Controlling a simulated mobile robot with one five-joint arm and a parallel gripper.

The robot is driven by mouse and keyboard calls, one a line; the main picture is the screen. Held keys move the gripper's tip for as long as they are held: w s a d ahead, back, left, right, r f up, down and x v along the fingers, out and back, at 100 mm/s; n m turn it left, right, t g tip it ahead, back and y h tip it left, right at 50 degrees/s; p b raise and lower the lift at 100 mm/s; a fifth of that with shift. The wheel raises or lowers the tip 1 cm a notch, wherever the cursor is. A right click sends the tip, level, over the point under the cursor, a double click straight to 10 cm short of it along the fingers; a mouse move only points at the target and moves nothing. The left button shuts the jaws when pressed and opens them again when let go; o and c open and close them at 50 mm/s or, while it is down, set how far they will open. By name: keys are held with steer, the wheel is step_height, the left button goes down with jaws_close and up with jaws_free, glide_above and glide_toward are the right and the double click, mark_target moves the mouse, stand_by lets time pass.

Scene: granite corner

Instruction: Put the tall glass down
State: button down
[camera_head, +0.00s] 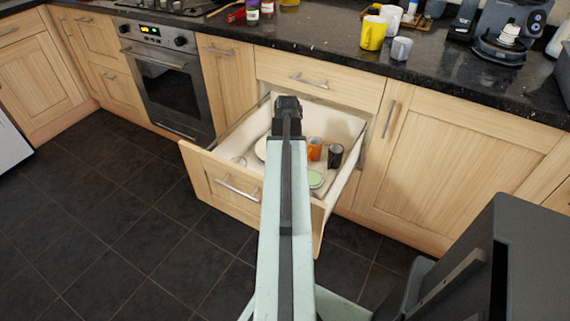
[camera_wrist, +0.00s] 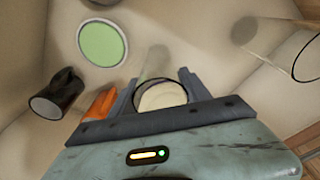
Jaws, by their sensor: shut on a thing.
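My gripper (camera_wrist: 160,88) reaches down into the open drawer (camera_head: 232,186) and is shut on a clear glass, the tall glass (camera_wrist: 156,64). In the wrist view its dark round rim shows between the two fingers, and its see-through body runs away from them. I cannot tell whether its base touches the drawer floor. In the head view my gripper (camera_head: 288,104) is over the drawer, and my arm hides the glass.
The drawer also holds an orange mug (camera_head: 314,149), a black mug (camera_head: 335,156), a green saucer (camera_head: 315,179), a cream round dish (camera_head: 260,149) and another clear glass (camera_head: 239,160). Above, the dark counter (camera_head: 320,47) carries a yellow mug (camera_head: 373,33) and a grey mug (camera_head: 401,48).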

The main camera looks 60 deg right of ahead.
steer(key=c, duration=0.5)
jaws_free()
steer(key=shift+f, duration=0.1)
step_height(320, 180, up, 12)
steer(key=s+a+p, duration=0.1)
steer(key=p, duration=1.1)
